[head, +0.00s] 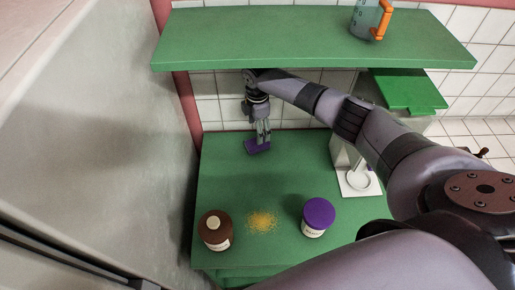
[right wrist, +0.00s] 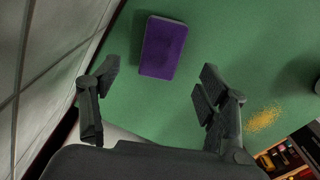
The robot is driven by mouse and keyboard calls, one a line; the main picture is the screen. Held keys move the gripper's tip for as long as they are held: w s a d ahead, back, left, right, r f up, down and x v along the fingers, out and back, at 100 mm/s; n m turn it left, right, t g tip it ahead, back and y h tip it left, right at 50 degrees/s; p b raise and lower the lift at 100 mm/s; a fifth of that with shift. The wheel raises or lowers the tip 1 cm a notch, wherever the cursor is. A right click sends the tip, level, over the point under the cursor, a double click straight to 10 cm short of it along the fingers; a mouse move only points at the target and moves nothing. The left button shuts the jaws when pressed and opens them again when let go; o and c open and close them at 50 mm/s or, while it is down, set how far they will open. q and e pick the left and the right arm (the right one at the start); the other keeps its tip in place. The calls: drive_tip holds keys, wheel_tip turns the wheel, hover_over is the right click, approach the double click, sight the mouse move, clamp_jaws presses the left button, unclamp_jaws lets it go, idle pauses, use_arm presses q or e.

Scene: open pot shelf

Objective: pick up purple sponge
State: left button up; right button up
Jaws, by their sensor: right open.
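The purple sponge (head: 258,147) lies flat on the green lower shelf (head: 240,185), towards its back left. In the right wrist view the sponge (right wrist: 163,47) is a purple block lying beyond the fingertips, roughly between their lines. My right gripper (head: 262,138) reaches in under the upper shelf and hangs over the sponge, hiding a little of it. In the right wrist view the fingers of this gripper (right wrist: 158,88) are spread wide with nothing between them. My left gripper is in neither view.
A brown jar (head: 214,232), yellow crumbs (head: 262,222) and a purple-lidded jar (head: 318,216) are at the shelf's front. A green upper shelf (head: 300,38) holding a measuring jug (head: 368,18) overhangs my arm. A white appliance (head: 358,182) stands right. A grey wall (head: 90,130) borders the left.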

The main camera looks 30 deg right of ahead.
sight(251, 145)
wheel_tip(251, 145, down, 2)
drive_tip(key=shift+b, duration=0.35)
drive_tip(key=shift+w+f, duration=0.15)
drive_tip(key=shift+f, duration=0.15)
drive_tip(key=shift+f+b, duration=0.25)
drive_tip(key=shift+b, duration=0.2)
drive_tip(key=f+b, duration=0.2)
drive_tip(key=f, duration=0.1)
drive_tip(key=shift+s+f+b, duration=0.2)
drive_tip(key=shift+s+b, duration=0.1)
drive_tip(key=shift+b, duration=0.1)
drive_tip(key=shift+f+b, duration=0.45)
drive_tip(key=shift+f, duration=0.1)
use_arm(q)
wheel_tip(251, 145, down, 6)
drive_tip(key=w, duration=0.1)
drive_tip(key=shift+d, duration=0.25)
use_arm(e)
drive_tip(key=shift+r, duration=0.1)
drive_tip(key=shift+c, duration=0.4)
